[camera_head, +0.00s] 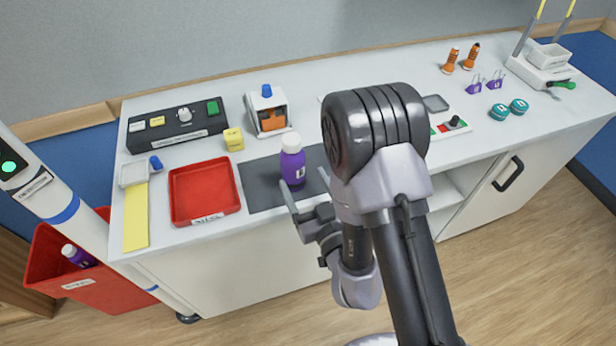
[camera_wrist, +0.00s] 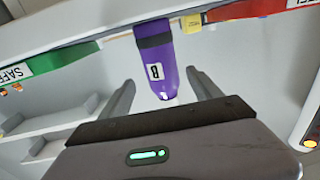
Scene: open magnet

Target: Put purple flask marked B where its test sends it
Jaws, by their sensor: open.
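The purple flask marked B (camera_head: 292,166) has a white cap and stands upright on a dark grey mat (camera_head: 262,191) on the bench. In the wrist view the flask (camera_wrist: 157,60) shows its white B label and lies ahead, between the lines of the two fingers. My gripper (camera_head: 306,184) is open and empty, just in front of the flask on the near side. In the wrist view its fingers (camera_wrist: 164,84) are spread apart; I cannot tell whether they reach beside the flask. Part of the mat is hidden behind my arm.
A red tray (camera_head: 233,204) lies left of the mat. A red bin (camera_head: 110,290) holding another purple flask (camera_head: 78,256) hangs at the left. A white post (camera_head: 45,190) stands there. Behind are a yellow cube (camera_head: 233,139) and black control box (camera_head: 150,140). The wrist view shows a green tray (camera_wrist: 50,60).

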